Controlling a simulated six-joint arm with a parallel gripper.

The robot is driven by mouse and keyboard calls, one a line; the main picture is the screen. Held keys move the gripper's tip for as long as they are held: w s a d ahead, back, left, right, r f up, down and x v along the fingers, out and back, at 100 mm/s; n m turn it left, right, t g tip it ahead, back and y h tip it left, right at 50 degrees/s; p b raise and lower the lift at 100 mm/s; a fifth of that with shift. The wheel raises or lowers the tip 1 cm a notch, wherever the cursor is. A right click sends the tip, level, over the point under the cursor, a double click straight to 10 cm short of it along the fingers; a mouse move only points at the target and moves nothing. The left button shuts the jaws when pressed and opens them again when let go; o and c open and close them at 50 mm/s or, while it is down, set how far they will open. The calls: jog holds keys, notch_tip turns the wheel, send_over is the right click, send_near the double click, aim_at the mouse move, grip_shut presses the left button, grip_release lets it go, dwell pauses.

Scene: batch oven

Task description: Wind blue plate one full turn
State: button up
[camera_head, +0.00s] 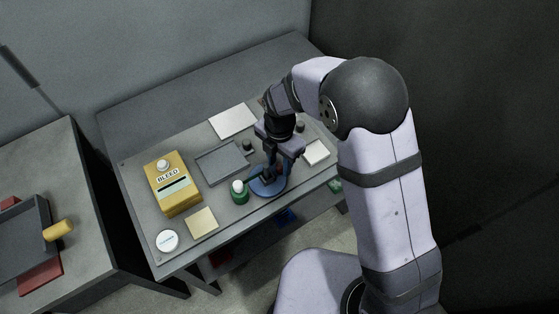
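The blue plate (268,189) is a round disc lying on the grey worktop near its front edge. My gripper (276,176) points down over the plate, with its fingers at or just above the plate's upper side. Dark and reddish parts show between and beside the fingers, too small to make out. My gripper and wrist hide the back part of the plate. Whether the fingers are closed on anything cannot be told from this view.
Left of the plate stand a green piece with a white knob (238,192) and a yellow box marked BLEED (173,186). A grey tray (222,162) lies behind. A white square block (316,152) sits to the right. A white round dial (167,240) is at the front left.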

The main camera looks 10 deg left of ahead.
aim_at(282, 182)
grip_shut()
jog(key=shift+s+d+m, duration=0.15)
jog(key=shift+m, duration=0.35)
jog(key=shift+s+d+m, duration=0.2)
jog(key=shift+s+m, duration=0.1)
jog(key=shift+m, duration=0.65)
jog(key=shift+s+d+m, duration=0.15)
jog(key=shift+s+m, duration=0.1)
jog(key=shift+m, duration=0.7)
jog(key=shift+s+d+m, duration=0.1)
jog(key=shift+s+m, duration=0.25)
jog(key=shift+m, duration=0.6)
jog(key=shift+s+m, duration=0.35)
jog(key=shift+m, duration=0.6)
jog(key=shift+s, duration=0.1)
grip_release()
